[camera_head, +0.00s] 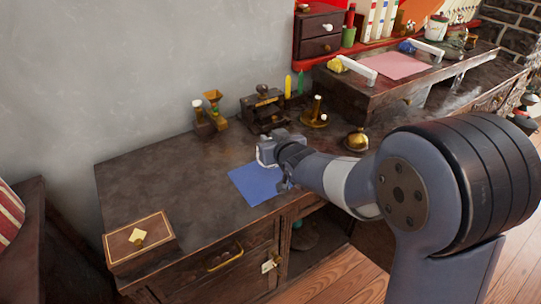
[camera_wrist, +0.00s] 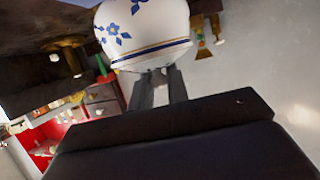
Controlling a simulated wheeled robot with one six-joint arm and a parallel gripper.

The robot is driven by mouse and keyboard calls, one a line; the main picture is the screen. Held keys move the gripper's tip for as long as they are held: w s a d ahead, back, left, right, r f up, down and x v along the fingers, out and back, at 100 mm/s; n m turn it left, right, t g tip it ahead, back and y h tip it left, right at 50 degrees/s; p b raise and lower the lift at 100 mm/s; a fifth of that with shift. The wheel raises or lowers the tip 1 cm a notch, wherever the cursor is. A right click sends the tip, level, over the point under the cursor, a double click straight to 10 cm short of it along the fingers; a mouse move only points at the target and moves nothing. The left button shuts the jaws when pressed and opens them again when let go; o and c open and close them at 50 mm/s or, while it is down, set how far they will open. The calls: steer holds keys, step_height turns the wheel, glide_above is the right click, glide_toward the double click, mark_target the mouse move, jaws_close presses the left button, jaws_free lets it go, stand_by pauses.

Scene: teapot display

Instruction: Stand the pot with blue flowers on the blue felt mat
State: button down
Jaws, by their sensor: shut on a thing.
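The white pot with blue flowers (camera_wrist: 145,32) fills the top middle of the wrist view, with blue and gold bands around it. The picture edge cuts it off. My gripper (camera_wrist: 161,80) is shut on it, with both grey fingers meeting the pot at its banded side. In the head view my gripper (camera_head: 268,152) is above the table, just behind the blue felt mat (camera_head: 252,186). There my wrist hides most of the pot, and I cannot tell its tilt or its height above the table. The visible part of the mat is bare.
A dark coffee grinder (camera_head: 263,108), a brass-and-wood piece (camera_head: 215,108) and a small brass stand (camera_head: 314,114) are behind my gripper. A brass bowl (camera_head: 356,140) is to the right. A wooden box (camera_head: 139,240) is at front left. The table's left middle is clear.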

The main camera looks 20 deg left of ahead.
steer(key=shift+f+b, duration=0.45)
steer(key=shift+f, duration=1.4)
steer(key=shift+f, duration=0.2)
steer(key=c, duration=1.4)
jaws_free()
steer(key=shift+o, duration=0.2)
steer(key=shift+r, duration=0.1)
steer(key=shift+r, duration=0.2)
steer(key=p+v, duration=0.1)
steer(key=v, duration=1.1)
steer(key=shift+f, duration=0.15)
